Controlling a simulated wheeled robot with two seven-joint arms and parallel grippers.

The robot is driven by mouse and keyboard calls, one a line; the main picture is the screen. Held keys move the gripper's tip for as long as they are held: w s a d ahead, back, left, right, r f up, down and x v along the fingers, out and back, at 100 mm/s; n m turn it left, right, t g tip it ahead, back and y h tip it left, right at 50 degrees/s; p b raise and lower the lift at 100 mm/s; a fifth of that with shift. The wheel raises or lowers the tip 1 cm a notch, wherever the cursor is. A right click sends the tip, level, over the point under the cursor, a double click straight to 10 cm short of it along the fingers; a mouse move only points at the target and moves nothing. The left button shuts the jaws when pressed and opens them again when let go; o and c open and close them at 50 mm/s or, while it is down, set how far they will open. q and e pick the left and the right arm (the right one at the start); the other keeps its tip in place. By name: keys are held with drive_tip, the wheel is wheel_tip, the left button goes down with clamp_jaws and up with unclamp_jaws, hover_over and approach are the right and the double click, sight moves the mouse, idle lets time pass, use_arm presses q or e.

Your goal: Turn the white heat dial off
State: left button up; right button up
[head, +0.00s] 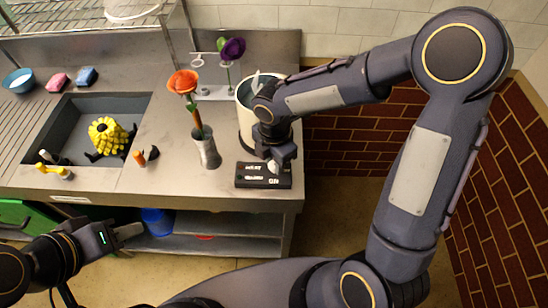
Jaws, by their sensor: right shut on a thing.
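The white heat dial (274,169) is on top of a black control box (246,181) at the front right of the counter. Light lettering shows on the box, too small to read surely. My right gripper (279,160) points down over the box and is shut on the dial. Its fingers partly cover the dial, so the dial's setting cannot be told. My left gripper (131,231) is low in front of the counter, far from the box, and I cannot tell whether its fingers are apart.
A grey vase (207,152) with an orange flower (183,82) stands left of the box. A cream bucket (244,121) stands behind it. A sink (55,123) holds a yellow object (107,136). Bare counter (170,175) lies left of the vase.

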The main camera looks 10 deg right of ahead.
drive_tip(key=shift+n, duration=0.5)
drive_tip(key=o, duration=1)
drive_tip(key=shift+c, duration=0.2)
wheel_tip(320, 180, up, 8)
drive_tip(key=shift+f, duration=0.1)
